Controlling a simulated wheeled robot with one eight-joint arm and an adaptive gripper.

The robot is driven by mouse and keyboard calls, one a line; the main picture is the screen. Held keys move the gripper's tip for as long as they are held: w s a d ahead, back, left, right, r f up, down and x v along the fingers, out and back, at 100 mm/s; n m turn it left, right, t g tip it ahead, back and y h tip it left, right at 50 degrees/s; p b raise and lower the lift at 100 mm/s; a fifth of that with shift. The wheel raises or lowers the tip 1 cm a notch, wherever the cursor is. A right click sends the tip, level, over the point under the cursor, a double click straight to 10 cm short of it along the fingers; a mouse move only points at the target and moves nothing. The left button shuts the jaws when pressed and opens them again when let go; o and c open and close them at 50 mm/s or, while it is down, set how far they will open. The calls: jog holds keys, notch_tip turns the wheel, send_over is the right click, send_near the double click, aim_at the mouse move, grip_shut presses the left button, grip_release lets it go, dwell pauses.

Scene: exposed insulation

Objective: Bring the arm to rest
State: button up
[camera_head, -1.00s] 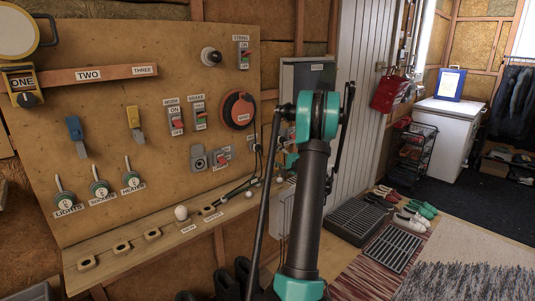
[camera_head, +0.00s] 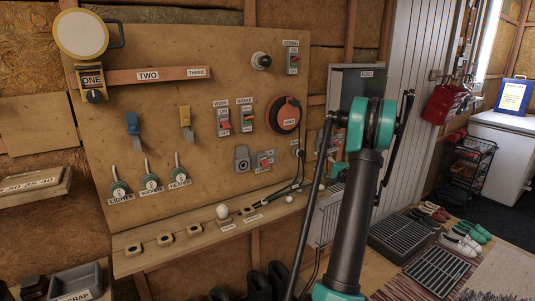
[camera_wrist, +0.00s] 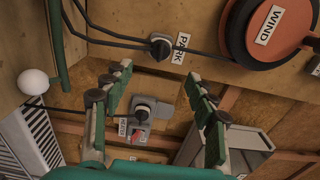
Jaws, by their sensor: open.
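My arm (camera_head: 360,215) stands raised in front of the right edge of the wooden control board (camera_head: 205,95) in the head view. Its teal elbow joint is uppermost, and the forearm hides most of the gripper there. In the wrist view my gripper (camera_wrist: 157,73) is open, with its two green and black fingers spread apart. Nothing is held between them. A black knob on a grey plate (camera_wrist: 142,112) shows behind the gap between the fingers. I cannot tell the distance from the fingers to it.
A PARK plug (camera_wrist: 160,47) with a black cable and the red WIND dial (camera_wrist: 270,28) are close above the fingers. A white ball (camera_wrist: 33,82) lies to the left. In the head view, a ledge (camera_head: 130,262) with sockets runs below the board. Shoes (camera_head: 455,240) and floor grates (camera_head: 400,234) lie at right.

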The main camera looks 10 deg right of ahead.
jog(key=s+a+f+n+g, duration=0.1)
jog(key=s+a+n+g, duration=0.15)
jog(key=s+a, duration=0.4)
jog(key=s+a+f+n+g, duration=0.1)
jog(key=s+a+n+g, duration=0.15)
jog(key=a, duration=0.75)
jog(key=s+a+f+n+g, duration=0.1)
jog(key=s+a+n+g, duration=0.15)
jog(key=s+a, duration=0.45)
jog(key=s+a+f+n+g+h, duration=0.1)
jog(key=s+f+n+h, duration=0.1)
jog(key=s, duration=0.7)
jog(key=s+a+f+n+g+h, duration=0.2)
jog(key=s+f, duration=0.2)
jog(key=s, duration=0.5)
jog(key=s+a+f+n+g+h, duration=0.1)
jog(key=s+f, duration=0.3)
jog(key=s, duration=0.5)
jog(key=shift+a+n+g+h, duration=0.2)
jog(key=shift+n+g+h, duration=0.45)
jog(key=shift+n, duration=0.1)
jog(key=shift+c, duration=0.2)
